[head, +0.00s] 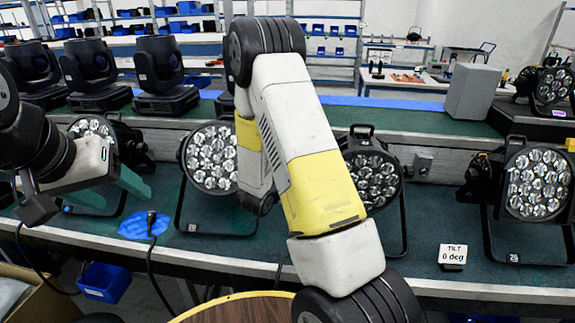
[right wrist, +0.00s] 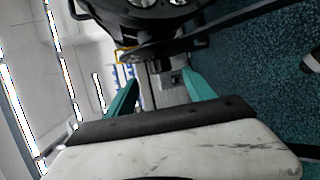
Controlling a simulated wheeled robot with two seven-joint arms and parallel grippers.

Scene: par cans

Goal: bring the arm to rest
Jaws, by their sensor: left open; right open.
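My left gripper (head: 112,190), with teal fingers, comes in from the left in the head view. It is open, in front of the leftmost par can (head: 92,128) and overlapping its stand; I cannot tell whether it touches. My right arm (head: 300,140) crosses the middle of the head view and partly hides two par cans (head: 210,155) (head: 372,180). The right gripper is hidden there. In the right wrist view, the right gripper (right wrist: 160,88) is open, fingers apart. A par can (right wrist: 150,15) and its dark bracket (right wrist: 165,47) are just beyond the fingertips.
Another par can (head: 540,183) stands at the right of the green bench. A blue patch (head: 143,226) with a plug lies at left. A blue bin (head: 104,282) is below. Moving-head lights (head: 163,75) stand behind.

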